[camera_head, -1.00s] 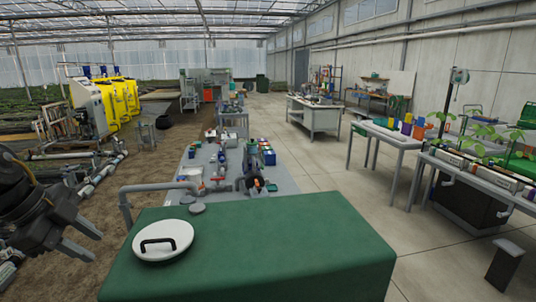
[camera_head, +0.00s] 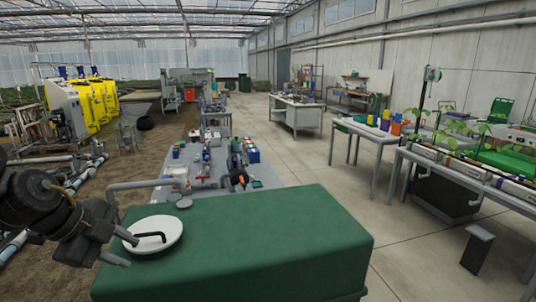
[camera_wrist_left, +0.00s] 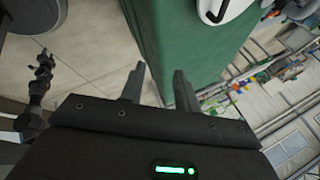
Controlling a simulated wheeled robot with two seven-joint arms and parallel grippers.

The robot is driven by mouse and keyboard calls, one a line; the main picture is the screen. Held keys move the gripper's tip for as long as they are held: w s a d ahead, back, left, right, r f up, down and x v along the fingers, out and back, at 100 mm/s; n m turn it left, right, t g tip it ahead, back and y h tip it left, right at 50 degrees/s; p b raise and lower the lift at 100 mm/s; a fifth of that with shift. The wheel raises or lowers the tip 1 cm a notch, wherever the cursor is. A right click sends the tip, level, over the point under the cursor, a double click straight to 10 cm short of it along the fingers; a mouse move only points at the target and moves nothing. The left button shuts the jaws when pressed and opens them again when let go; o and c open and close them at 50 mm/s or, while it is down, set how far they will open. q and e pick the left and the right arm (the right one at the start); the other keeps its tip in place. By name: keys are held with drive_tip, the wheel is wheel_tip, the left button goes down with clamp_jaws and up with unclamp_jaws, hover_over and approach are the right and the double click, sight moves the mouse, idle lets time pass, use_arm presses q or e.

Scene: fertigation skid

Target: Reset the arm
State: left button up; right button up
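My left gripper (camera_head: 124,248) is at the left of the head view, just beside the white lid of the green tank. In the left wrist view its two fingers (camera_wrist_left: 158,86) stand apart with nothing between them, so it is open and empty. A dark jointed arm (camera_wrist_left: 42,75) at the left of the wrist view looks like my right arm. Its fingers are too small to judge, and it does not show in the head view.
A green tank (camera_head: 250,245) with a white lid (camera_head: 153,235) and black handle fills the near middle. Behind it is a grey skid (camera_head: 215,176) with pipes and small parts. Benches (camera_head: 372,132) stand at the right. Bare floor (camera_head: 310,165) lies between.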

use_arm(q)
drive_tip(key=d+f+t+h, duration=0.2)
drive_tip(key=d+f+h, duration=0.25)
drive_tip(key=d, duration=0.85)
drive_tip(key=d+f+t+h, duration=0.1)
drive_tip(key=d+f+h, duration=0.35)
drive_tip(key=d, duration=0.95)
drive_tip(key=s+a+f+n+t+y, duration=0.1)
drive_tip(key=s+a+f+n+y, duration=0.2)
drive_tip(key=a+f+n+y, duration=0.4)
drive_tip(key=s+a+f+n+y, duration=0.2)
drive_tip(key=a+f+n+y, duration=0.15)
drive_tip(key=f+n, duration=0.45)
drive_tip(key=s+a+f+n+g+y, duration=0.1)
drive_tip(key=s+a+f+g, duration=0.2)
drive_tip(key=s+a+f, duration=0.35)
drive_tip(key=s+a+f+n+g+y, duration=0.1)
drive_tip(key=s+a+f+g, duration=0.2)
drive_tip(key=s+f, duration=0.6)
wheel_tip(320, 180, down, 23)
drive_tip(key=s+g, duration=0.1)
drive_tip(key=s, duration=0.1)
drive_tip(key=s+a+f+g, duration=0.1)
drive_tip(key=s+a+f, duration=0.1)
drive_tip(key=s+f, duration=1.4)
drive_tip(key=shift+s+a+g, duration=0.15)
drive_tip(key=shift+s+g, duration=0.15)
drive_tip(key=shift+s, duration=0.1)
